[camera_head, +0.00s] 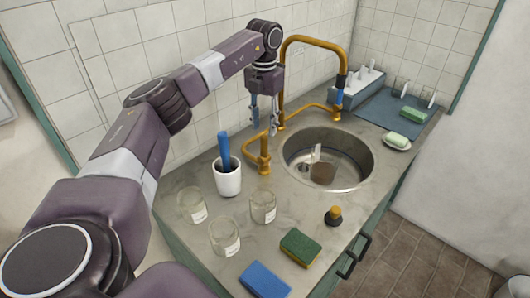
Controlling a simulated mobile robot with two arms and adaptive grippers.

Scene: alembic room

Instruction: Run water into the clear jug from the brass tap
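The brass tap (315,42) rises at the back of the counter. Its tall spout arches right and comes down near the back rim of the round steel sink (297,140). A shorter brass post with a handle (264,158) stands left of the sink. I see no clear jug for certain; clear glass jars (263,208), (192,206), (225,238) with pale labels stand on the counter at the front left. My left gripper (264,128) points down, just left of the tap's base, above the brass post. Its fingers are apart, with nothing clearly between them. My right gripper is out of view.
A white cup (228,180) holds a blue-handled tool. A dark-based stopper (333,217), green-yellow sponge (300,247) and blue sponge (265,280) lie in front. A soap dish (397,142) and blue mat (385,112) are at right.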

